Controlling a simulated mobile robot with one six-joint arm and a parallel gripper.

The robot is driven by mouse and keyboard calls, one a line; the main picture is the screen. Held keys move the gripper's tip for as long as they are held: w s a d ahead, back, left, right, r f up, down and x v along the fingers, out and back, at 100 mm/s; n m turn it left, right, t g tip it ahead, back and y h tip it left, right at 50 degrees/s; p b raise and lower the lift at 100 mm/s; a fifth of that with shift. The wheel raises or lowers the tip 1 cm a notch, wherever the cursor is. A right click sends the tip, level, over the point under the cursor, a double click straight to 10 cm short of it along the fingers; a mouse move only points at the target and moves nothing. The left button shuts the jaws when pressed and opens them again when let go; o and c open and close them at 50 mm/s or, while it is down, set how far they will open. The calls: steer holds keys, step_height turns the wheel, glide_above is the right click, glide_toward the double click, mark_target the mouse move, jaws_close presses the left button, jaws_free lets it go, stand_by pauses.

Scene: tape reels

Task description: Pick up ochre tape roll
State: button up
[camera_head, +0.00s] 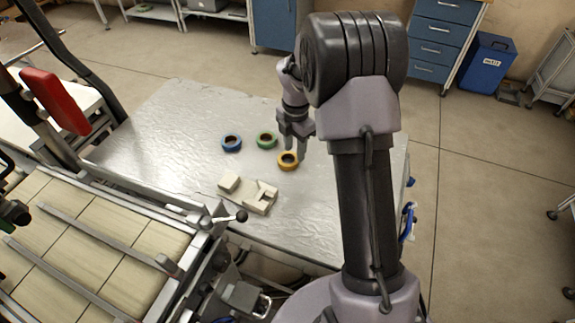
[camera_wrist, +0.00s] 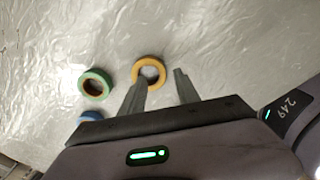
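The ochre tape roll (camera_head: 288,166) lies flat on the metal table, and it also shows in the wrist view (camera_wrist: 149,62). My gripper (camera_head: 294,150) is just above and behind it in the head view, fingers pointing down. In the wrist view my gripper (camera_wrist: 157,78) is open, with one finger overlapping the roll's near edge and the other to the right of the roll. Nothing is held between the fingers. Whether a finger touches the roll cannot be told.
A green tape roll (camera_head: 266,140) and a blue tape roll (camera_head: 231,143) lie to the left on the table (camera_head: 172,110). Beige blocks (camera_head: 262,198) lie nearer the front. A machine with rails (camera_head: 95,240) borders the table at left. The table's left back is clear.

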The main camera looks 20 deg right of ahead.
mark_target(293, 164)
steer(key=f+b, duration=0.2)
steer(key=f, duration=0.1)
steer(key=f+b, duration=0.1)
steer(key=f, duration=0.1)
steer(key=shift+s+a+f, duration=0.2)
steer(key=shift+a+f, duration=0.05)
steer(key=shift+r, duration=0.1)
steer(key=shift+c, duration=1.1)
jaws_close()
